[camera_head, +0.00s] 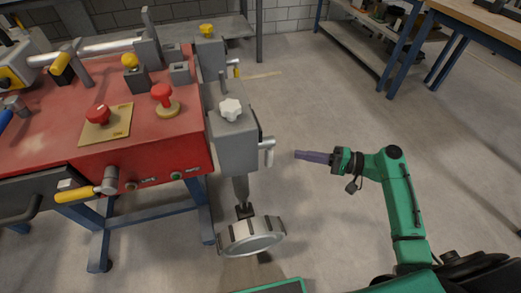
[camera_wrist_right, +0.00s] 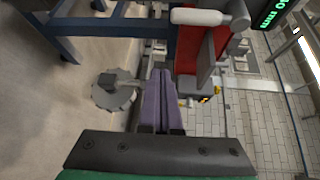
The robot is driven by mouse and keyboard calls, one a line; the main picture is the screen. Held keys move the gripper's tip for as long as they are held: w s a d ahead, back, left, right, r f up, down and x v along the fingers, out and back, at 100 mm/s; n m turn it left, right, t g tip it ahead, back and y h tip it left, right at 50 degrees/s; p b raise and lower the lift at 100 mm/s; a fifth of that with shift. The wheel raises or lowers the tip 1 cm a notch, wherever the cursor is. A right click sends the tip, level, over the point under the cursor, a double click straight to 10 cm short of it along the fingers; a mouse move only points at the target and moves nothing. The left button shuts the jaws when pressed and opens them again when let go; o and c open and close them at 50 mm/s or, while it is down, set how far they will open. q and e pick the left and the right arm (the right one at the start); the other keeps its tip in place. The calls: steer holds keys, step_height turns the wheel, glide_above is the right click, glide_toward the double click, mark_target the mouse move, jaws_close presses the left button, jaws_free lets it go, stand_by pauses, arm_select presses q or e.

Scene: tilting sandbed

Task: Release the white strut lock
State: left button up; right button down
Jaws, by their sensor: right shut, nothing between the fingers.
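A grey upright housing (camera_head: 233,150) stands at the right end of the red bench. It has a white star-shaped knob (camera_head: 231,109) on top and a pale lever (camera_head: 268,146) on its right side. I cannot tell for sure which of these is the white strut lock. A white handle (camera_wrist_right: 197,17) with a grey hub shows at the top of the right wrist view. My right gripper (camera_head: 297,154) has purple fingers, shut and empty, a short way right of the lever and not touching it. The fingers also show in the wrist view (camera_wrist_right: 158,76). My left gripper is out of view.
A silver handwheel (camera_head: 251,236) hangs low under the housing. The red bench top (camera_head: 60,120) carries red knobs, yellow knobs and a yellow-gripped handle (camera_head: 75,194) at its front. Open concrete floor (camera_head: 320,95) lies to the right, with a workbench (camera_head: 480,20) beyond.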

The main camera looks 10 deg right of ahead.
mark_target(269, 154)
steer(key=w+a+r+n+g+y, duration=0.1)
steer(key=w+a+r, duration=0.1)
steer(key=a, duration=0.3)
steer(key=w+a+r+n+y, duration=0.1)
steer(key=w+a+r, duration=0.1)
steer(key=a, duration=0.4)
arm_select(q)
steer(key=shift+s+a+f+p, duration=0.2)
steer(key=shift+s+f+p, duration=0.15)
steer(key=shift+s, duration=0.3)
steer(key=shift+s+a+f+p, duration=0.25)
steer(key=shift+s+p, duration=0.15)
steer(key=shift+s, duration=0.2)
arm_select(e)
steer(key=s, duration=0.1)
steer(key=s+d, duration=0.1)
steer(key=s, duration=0.2)
steer(key=shift+d, duration=0.35)
